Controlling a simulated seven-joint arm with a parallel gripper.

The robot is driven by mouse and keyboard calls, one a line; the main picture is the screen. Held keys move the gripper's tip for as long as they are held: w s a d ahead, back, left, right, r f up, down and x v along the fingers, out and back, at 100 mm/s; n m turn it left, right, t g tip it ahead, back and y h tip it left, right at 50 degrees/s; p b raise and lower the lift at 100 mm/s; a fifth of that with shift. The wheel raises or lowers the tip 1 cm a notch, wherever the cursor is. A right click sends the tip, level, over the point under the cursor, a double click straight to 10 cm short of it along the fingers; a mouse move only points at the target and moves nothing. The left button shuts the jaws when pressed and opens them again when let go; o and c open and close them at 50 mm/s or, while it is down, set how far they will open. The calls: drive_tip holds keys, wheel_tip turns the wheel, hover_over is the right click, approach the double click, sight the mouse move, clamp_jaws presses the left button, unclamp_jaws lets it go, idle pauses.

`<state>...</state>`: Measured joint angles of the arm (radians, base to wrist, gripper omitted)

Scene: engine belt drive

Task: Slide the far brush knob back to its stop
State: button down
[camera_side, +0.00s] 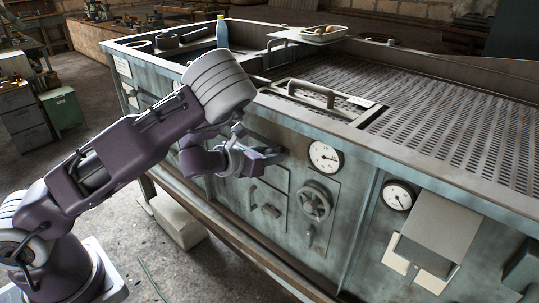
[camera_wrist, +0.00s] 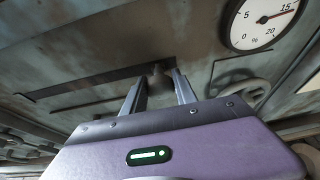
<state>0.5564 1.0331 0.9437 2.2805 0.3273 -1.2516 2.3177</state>
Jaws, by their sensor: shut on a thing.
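The far brush knob (camera_wrist: 158,74) is a small dark knob at the right end of a dark slot (camera_wrist: 85,82) in the front panel, in the wrist view. My gripper (camera_wrist: 160,78) has its two fingers on either side of the knob and is shut on it. In the side view my gripper (camera_side: 281,154) reaches the cabinet's front panel left of the upper dial. There the knob is hidden behind the fingers.
A round dial (camera_side: 325,157) sits right of my gripper; it also shows in the wrist view (camera_wrist: 262,20). Below it is a handwheel (camera_side: 314,201). A perforated deck (camera_side: 460,110) and a handle (camera_side: 311,92) lie above.

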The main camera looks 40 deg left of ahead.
drive_tip(key=a, duration=2.4)
drive_tip(key=shift+a, duration=0.25)
drive_tip(key=shift+a+r, duration=0.1)
drive_tip(key=c, duration=1)
unclamp_jaws()
drive_tip(key=shift+s, duration=0.1)
drive_tip(key=v, duration=0.7)
